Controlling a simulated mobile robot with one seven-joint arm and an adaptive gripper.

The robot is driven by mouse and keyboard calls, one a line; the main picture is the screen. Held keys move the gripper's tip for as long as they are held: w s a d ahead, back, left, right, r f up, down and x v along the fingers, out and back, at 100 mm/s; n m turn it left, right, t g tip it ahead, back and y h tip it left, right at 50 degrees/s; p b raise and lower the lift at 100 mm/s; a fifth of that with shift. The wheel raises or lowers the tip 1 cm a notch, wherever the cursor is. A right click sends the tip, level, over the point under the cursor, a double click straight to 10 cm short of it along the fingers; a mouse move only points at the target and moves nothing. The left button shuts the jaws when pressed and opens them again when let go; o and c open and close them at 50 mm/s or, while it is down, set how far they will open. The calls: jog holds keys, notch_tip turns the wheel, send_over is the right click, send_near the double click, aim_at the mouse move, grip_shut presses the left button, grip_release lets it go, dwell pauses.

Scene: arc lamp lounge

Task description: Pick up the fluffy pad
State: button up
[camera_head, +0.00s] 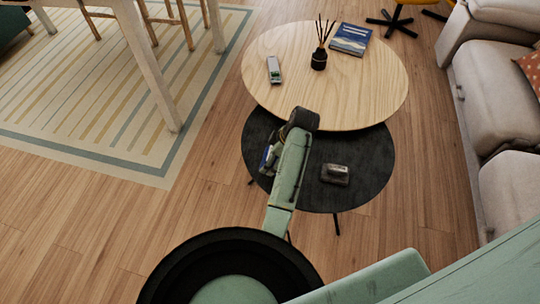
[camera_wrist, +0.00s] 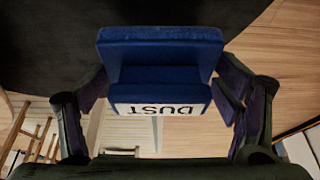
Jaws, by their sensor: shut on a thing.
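The fluffy pad appears as a blue block (camera_wrist: 160,52) with a white strip reading "DUST", upside down in the wrist view. My gripper (camera_wrist: 162,88) is shut on it, with one finger against each side. In the head view, my gripper (camera_head: 268,160) is at the left part of the low black round table (camera_head: 310,195). Only a little of the blue shows there, and my arm hides part of the area. I cannot tell whether the pad touches the table.
A small grey-brown object (camera_head: 335,174) lies on the black table. The higher wooden round table (camera_head: 370,95) holds a small pale item (camera_head: 273,69), a reed diffuser (camera_head: 319,59) and a blue book (camera_head: 350,39). A sofa (camera_head: 495,95) stands right. Floor (camera_head: 100,215) is clear at left.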

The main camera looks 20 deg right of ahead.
jog(key=s+a+r, duration=0.1)
jog(key=s+a, duration=0.1)
jog(key=s, duration=1.1)
jog(key=shift+s+r, duration=0.2)
jog(key=shift+s, duration=0.1)
jog(key=shift+a, duration=0.1)
